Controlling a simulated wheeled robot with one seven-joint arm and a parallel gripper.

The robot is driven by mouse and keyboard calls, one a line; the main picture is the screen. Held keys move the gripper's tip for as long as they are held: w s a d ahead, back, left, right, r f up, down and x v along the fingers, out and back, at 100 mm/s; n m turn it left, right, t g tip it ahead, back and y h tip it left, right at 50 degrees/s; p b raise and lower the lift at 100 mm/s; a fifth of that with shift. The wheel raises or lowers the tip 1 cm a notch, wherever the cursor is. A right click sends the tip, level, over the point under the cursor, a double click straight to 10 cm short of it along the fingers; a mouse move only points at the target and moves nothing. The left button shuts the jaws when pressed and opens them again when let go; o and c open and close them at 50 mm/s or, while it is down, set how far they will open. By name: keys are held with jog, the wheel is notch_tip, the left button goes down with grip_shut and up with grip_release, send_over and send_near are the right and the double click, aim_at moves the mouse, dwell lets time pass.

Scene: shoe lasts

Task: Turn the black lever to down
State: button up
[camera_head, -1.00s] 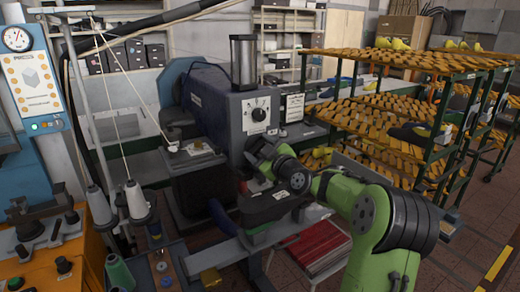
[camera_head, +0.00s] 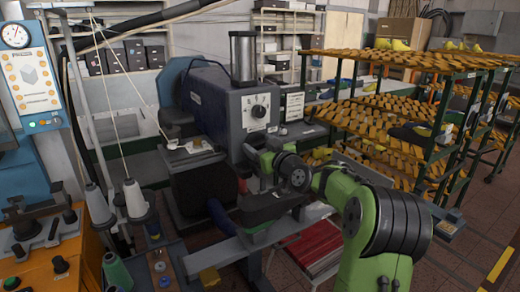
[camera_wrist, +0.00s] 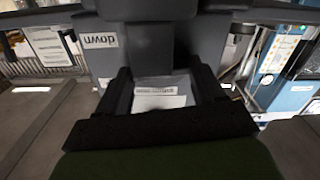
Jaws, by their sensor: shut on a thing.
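The blue-grey machine (camera_head: 215,105) stands at the centre of the head view, with a dial on its front. My gripper (camera_head: 254,156) is at the lower front of this machine, beneath the dial. In the wrist view, my gripper's two dark fingers (camera_wrist: 161,80) point away from the camera. A dark upright piece, apparently the black lever (camera_wrist: 154,48), lies between and beyond their tips, and the gripper is shut on it. The exact contact is hard to see. A "down" label (camera_wrist: 101,42) appears upside down beside it. In the head view my arm hides the lever.
A dark shoe-shaped piece (camera_head: 262,207) rests on a support below my gripper. Racks of orange lasts (camera_head: 385,122) stand to the right. Thread cones (camera_head: 134,198) and an orange machine (camera_head: 45,255) are at the left. A red stack (camera_head: 312,247) lies low in front.

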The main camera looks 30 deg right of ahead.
jog(key=m, duration=0.4)
jog(key=shift+m, duration=0.3)
jog(key=m, duration=0.4)
jog(key=shift+d, duration=0.15)
dwell(0.3)
jog(key=o, duration=1)
jog(key=shift+o, duration=0.2)
jog(key=s+b, duration=0.2)
jog(key=s, duration=1.3)
jog(key=shift+s+a+b, duration=0.35)
jog(key=shift+s+a, duration=0.05)
jog(key=shift+a, duration=0.05)
